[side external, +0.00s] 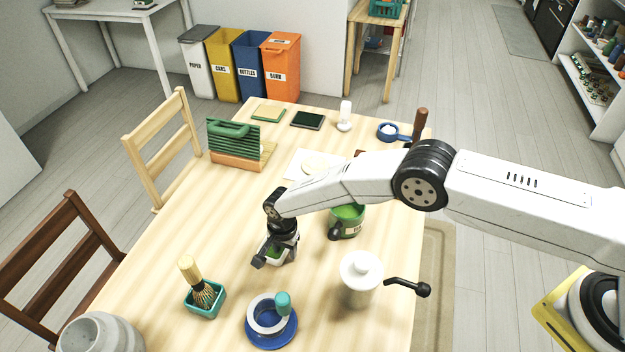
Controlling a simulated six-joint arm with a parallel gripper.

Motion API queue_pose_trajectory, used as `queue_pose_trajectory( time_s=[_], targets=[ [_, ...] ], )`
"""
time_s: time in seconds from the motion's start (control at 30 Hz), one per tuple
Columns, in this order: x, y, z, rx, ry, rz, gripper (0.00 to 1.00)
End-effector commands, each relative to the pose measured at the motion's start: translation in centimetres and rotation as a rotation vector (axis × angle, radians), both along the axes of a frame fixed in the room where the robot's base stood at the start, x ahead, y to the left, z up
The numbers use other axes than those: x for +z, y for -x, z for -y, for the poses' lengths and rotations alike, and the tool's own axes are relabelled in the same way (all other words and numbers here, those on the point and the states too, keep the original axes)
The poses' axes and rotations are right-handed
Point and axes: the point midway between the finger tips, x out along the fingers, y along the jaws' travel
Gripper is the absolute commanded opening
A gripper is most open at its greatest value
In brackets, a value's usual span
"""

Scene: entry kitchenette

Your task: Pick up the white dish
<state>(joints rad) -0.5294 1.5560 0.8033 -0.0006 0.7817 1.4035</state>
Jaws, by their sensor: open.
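My gripper (276,252) points down at the middle of the wooden table, and its jaws are open. A small white dish (264,246) with something green in it sits directly under and between the jaws. The gripper hides much of the dish, so I cannot tell whether the fingers touch it.
A green mug (346,222) stands right of the gripper, and a white lidded pot (360,278) with a dark handle is at the front right. A teal holder (204,300) with a whisk and a blue saucer (271,334) with a cup are in front. The wooden table (170,250) is clear to the left.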

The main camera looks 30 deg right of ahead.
Motion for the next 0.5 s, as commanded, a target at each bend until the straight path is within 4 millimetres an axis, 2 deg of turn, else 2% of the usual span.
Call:
queue_pose_trajectory(
  time_s=[0.33, 0.5],
  targets=[
    [0.02, 0.00, 0.00, 0.000, 0.000, 0.000, 0.51],
    [0.02, 0.00, 0.00, 0.000, 0.000, 0.000, 0.00]
  ],
)
